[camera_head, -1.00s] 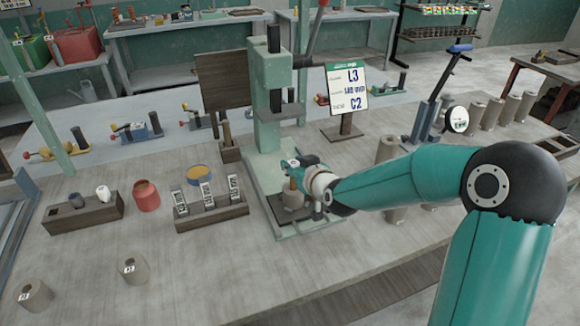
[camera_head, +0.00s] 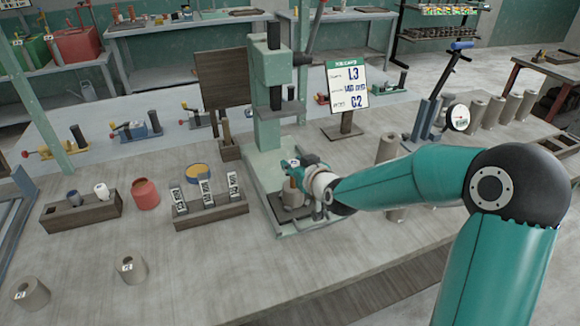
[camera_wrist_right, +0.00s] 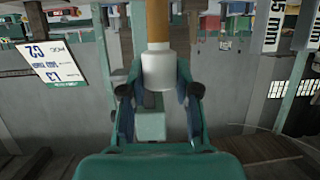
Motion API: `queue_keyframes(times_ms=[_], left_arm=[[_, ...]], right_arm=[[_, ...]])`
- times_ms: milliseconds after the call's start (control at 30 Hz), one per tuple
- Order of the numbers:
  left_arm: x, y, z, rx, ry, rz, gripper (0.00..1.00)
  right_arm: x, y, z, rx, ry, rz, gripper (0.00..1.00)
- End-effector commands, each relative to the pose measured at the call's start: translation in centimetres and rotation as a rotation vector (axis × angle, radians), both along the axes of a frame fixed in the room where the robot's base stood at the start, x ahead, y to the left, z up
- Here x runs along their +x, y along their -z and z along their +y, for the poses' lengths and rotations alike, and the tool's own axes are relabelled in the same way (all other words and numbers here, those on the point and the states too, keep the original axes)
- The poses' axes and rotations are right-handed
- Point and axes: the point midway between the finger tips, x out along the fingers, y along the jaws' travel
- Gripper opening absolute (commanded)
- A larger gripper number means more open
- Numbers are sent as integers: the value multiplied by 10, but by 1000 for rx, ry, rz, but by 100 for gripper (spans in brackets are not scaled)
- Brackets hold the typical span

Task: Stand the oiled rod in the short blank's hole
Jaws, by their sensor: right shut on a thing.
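My right gripper (camera_head: 294,173) is at the green press and is shut on a rod. In the right wrist view, which is upside down, the rod has an orange-brown shaft (camera_wrist_right: 158,20) and a white end (camera_wrist_right: 158,68) between the fingers (camera_wrist_right: 160,92). In the head view, the rod's brown shaft (camera_head: 297,183) points down over a short grey blank (camera_head: 291,199) on the press base. The gripper covers much of this spot, so I cannot tell whether the rod is in the hole. My left gripper is not in view.
The press column (camera_head: 270,90) stands close behind my right gripper. A wooden rack (camera_head: 90,215) with dark and white-topped pieces, a red pot (camera_head: 145,195) and a labelled holder (camera_head: 212,213) stand left. Two blanks (camera_head: 131,269) (camera_head: 32,294) stand front left. The front middle is clear.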

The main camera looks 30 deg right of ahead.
Motion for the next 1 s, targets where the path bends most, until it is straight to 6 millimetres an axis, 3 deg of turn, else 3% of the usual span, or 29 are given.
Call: queue_keyframes(times_ms=[100, 133, 300, 733, 1000], left_arm=[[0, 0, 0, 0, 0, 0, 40], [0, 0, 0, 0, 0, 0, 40], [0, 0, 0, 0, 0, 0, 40], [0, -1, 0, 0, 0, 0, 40], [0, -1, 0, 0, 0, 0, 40]], right_arm=[[0, -1, 0, 0, 0, -1, 0], [0, -1, 0, 0, 0, -1, 32], [0, 0, 0, 0, 0, -1, 60], [-6, -3, 1, -1, 1, -1, 60], [-47, -19, 8, -1, 1, -3, 60]])
